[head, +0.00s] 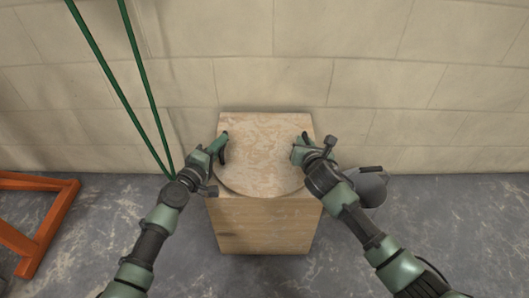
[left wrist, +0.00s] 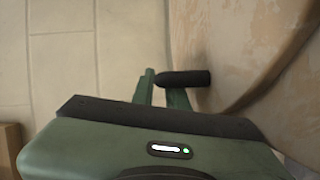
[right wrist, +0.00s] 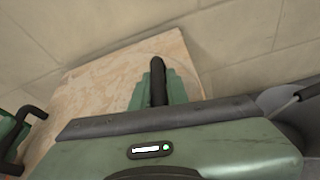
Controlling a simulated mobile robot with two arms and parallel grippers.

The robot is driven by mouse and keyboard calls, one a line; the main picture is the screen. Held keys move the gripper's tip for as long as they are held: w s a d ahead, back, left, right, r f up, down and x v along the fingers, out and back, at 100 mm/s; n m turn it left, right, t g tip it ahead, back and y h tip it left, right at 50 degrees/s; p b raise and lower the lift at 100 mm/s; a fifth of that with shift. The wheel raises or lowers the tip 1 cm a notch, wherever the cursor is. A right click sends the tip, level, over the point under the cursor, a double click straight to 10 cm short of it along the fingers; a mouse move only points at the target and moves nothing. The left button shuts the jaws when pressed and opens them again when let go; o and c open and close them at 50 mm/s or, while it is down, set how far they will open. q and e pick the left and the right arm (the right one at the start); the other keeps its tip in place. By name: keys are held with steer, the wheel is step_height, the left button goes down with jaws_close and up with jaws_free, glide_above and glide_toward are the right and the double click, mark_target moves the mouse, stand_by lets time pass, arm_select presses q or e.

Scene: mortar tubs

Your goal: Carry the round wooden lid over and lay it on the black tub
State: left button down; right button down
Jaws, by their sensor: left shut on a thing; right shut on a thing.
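The round wooden lid (head: 262,178) lies flat over the top of a pale wooden box, its curved near edge showing at the box's front. My left gripper (head: 221,150) is shut at the lid's left edge, and my right gripper (head: 302,150) is shut at its right edge. The left wrist view shows a curved wooden edge beside the left finger. No black tub can be made out in these views.
The wooden box (head: 264,225) stands close to the block wall (head: 300,80). A grey bucket (head: 372,191) stands to its right, partly behind my right arm. An orange frame (head: 55,225) is at the left. Two green straps (head: 125,60) hang at the upper left. Grey floor is clear around the box's front.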

arm_select(q)
steer(key=shift+r, duration=0.1)
arm_select(e)
steer(key=shift+r, duration=0.2)
